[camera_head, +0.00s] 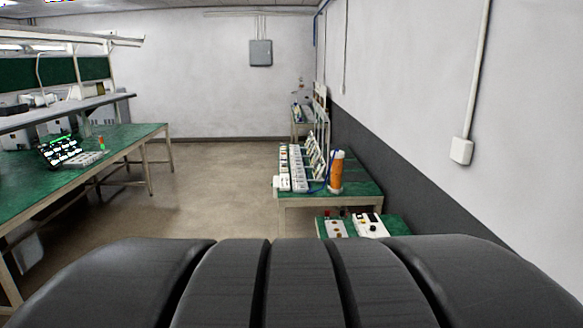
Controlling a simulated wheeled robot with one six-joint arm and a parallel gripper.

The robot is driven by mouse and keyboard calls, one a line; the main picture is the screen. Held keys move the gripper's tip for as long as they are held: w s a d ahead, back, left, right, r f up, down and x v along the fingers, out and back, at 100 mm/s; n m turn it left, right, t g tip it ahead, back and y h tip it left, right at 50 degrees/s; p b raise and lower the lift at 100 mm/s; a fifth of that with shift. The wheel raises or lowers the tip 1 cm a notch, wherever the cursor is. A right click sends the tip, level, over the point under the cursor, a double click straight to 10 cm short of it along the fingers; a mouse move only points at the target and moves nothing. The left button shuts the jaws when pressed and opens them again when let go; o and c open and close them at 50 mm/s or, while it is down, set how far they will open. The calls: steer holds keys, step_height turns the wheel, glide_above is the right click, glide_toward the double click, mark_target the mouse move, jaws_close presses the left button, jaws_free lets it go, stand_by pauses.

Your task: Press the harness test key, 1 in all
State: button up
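I cannot tell for sure which key is the harness test key. On the left green bench (135,133) stands a dark screen (58,150) with lit text, with a pale key unit (88,158) and a small red-and-green light (101,142) beside it. On the low green table at the right, a white box with dark and yellow parts (370,226) sits beside another pale box (335,230) with small knobs or buttons. Single keys are too small to make out. My gripper is not in view.
A farther green-topped table (362,188) holds white racks (297,170) and an orange canister (336,176). Bare floor (215,180) lies between the left bench and the right tables. A wall (410,90) closes the right side. My dark body fills the bottom.

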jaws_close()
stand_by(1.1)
